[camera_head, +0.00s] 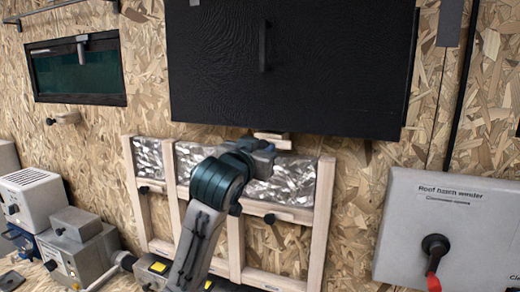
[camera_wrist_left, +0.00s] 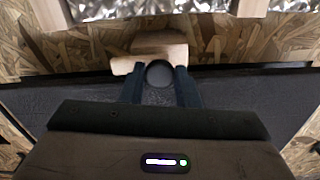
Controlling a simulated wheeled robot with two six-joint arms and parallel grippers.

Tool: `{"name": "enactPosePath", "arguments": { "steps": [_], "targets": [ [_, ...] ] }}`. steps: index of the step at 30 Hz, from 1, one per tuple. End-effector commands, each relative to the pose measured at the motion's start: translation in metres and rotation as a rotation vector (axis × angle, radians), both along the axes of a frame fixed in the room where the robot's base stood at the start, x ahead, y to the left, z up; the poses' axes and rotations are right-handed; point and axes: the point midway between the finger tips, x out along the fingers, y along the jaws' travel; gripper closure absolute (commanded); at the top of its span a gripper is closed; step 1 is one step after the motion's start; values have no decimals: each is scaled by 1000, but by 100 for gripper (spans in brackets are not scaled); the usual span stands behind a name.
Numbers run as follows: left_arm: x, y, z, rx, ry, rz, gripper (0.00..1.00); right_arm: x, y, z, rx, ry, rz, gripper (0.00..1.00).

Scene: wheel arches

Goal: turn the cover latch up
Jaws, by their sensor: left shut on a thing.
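The cover latch (camera_head: 273,136) is a small pale wooden piece at the bottom edge of a large black cover (camera_head: 330,70). In the left wrist view the latch (camera_wrist_left: 160,46) shows as a stepped wooden block above a round grey part between my fingers. My left gripper (camera_head: 264,152) is just below the cover's lower edge, with its fingertips at the latch, and it also shows in the left wrist view (camera_wrist_left: 158,78). It is shut on the latch, whose gripped part is partly hidden by the fingers. My right gripper is not in view.
A wooden frame with foil panels (camera_head: 295,180) is below the cover, behind my left arm. A grey box with a red-tipped handle (camera_head: 435,250) is at right. Grey devices (camera_head: 75,240) stand at lower left. A dark green window (camera_head: 78,70) is at upper left.

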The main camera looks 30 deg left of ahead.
Motion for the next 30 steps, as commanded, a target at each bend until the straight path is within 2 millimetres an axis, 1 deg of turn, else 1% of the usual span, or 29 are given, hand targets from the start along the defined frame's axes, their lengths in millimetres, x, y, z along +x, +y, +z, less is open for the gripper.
{"name": "enactPosePath", "arguments": {
  "steps": [5,11,30],
  "targets": [
    [1,0,-1,-46,-9,0,94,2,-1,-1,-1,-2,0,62],
    [1,0,-1,-165,-38,1,94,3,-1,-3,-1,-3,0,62],
    [1,-1,-2,-746,-177,-2,94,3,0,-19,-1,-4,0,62]
  ]
}}
